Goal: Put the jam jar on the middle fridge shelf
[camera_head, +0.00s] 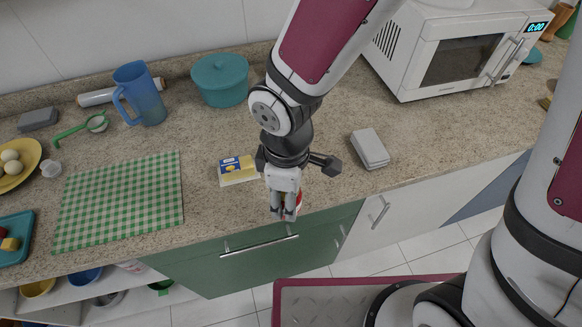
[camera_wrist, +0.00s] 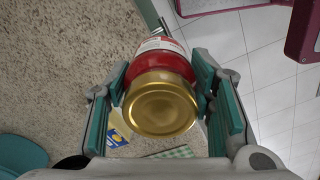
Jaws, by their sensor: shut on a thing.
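The jam jar (camera_wrist: 160,104) is red with a gold lid and a pale label. In the wrist view it sits between the green pads of my gripper (camera_wrist: 165,95), lid toward the camera. My gripper (camera_head: 284,212) is shut on the jar near the front edge of the counter. In the head view only a small red and white part of the jar (camera_head: 298,198) shows behind the fingers. I cannot tell whether the jar touches the counter. The fridge and its middle shelf do not show in either view.
The counter (camera_head: 320,130) holds a yellow and blue packet (camera_head: 238,171), a grey box (camera_head: 370,149), a teal pot (camera_head: 220,80), a blue pitcher (camera_head: 140,95) and a green checked cloth (camera_head: 118,203). A white microwave (camera_head: 455,50) stands at the back right. Tiled floor lies in front.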

